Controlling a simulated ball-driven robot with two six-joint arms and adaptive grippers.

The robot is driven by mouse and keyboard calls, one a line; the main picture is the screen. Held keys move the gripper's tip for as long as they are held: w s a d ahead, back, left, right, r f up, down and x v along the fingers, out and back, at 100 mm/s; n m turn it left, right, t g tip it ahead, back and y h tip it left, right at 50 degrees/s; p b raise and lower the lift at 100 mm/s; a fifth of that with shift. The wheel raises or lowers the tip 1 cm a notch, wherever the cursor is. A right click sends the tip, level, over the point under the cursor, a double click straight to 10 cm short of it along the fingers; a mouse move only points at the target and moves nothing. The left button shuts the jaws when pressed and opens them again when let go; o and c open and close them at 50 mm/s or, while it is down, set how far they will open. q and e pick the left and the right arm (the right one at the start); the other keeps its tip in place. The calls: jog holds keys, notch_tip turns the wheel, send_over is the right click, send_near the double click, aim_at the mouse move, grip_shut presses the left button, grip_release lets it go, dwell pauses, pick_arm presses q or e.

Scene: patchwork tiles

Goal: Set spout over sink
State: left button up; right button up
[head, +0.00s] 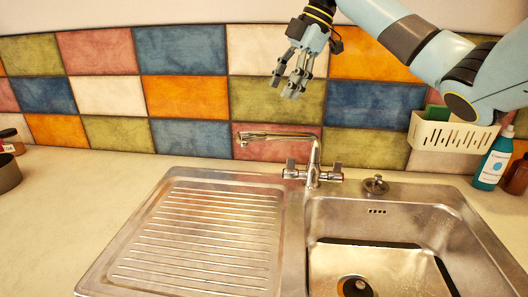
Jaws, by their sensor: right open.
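The metal tap stands behind the sink with its body (314,165) upright. Its spout (275,136) points left, so the tip is over the back of the ribbed drainboard (200,245), not the basin. The sink basin (370,257) is at the lower right, with a round drain (355,287) in its floor. My right gripper (283,86) is open and empty, in the air above the spout and apart from it, in front of the tiled wall. My left gripper is not in view.
A cream caddy (452,135) with a green item, a teal bottle (493,160) and a brown bottle (516,177) stand at the right. A metal plug knob (376,185) is right of the tap. A dark pot (8,172) and a jar are far left.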

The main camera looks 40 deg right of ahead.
aim_at(264, 137)
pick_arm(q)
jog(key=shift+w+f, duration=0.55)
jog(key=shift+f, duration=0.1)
pick_arm(e)
jog(key=x, duration=0.9)
jog(key=s+d+x, duration=0.1)
jog(key=x, duration=0.3)
jog(key=shift+a+f, duration=0.1)
jog(key=shift+f, duration=0.6)
grip_shut()
jog(key=shift+w, duration=0.1)
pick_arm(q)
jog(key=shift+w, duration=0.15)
pick_arm(e)
jog(key=shift+w, duration=0.15)
